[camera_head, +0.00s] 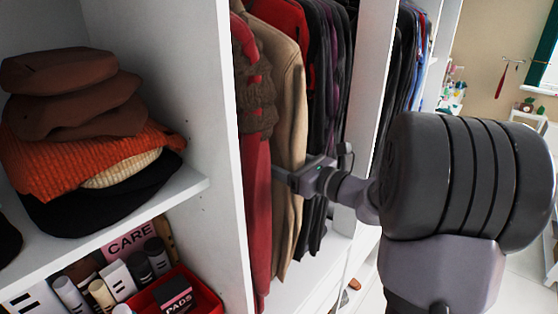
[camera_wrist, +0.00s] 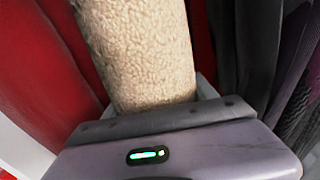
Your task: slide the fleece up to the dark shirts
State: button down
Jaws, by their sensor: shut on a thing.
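The beige fleece (camera_head: 288,120) hangs in the wardrobe bay between red garments on its left and the dark shirts (camera_head: 319,70) on its right. My gripper (camera_head: 287,173) reaches in from the right and is shut on the fleece's front edge, about mid-height. In the wrist view the woolly fleece (camera_wrist: 140,50) rises from behind my gripper (camera_wrist: 155,115), which hides the gripped part. Dark cloth (camera_wrist: 255,45) hangs close to the right of the fleece there, with a small pale gap low between them. The rail and hangers are not visible.
Red garments (camera_head: 258,190), one with a brown knitted piece, hang left of the fleece. A white panel (camera_head: 218,140) bounds the bay on the left, another (camera_head: 372,90) on the right. Left shelves hold folded hats (camera_head: 75,90) and a red box (camera_head: 190,290).

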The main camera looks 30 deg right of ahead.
jog(key=shift+d, duration=0.3)
jog(key=shift+w+d, duration=0.2)
jog(key=shift+d, duration=0.1)
jog(key=shift+c, duration=1)
grip_release()
jog(key=shift+a+r, duration=0.1)
jog(key=shift+a, duration=0.05)
jog(key=shift+s, duration=0.1)
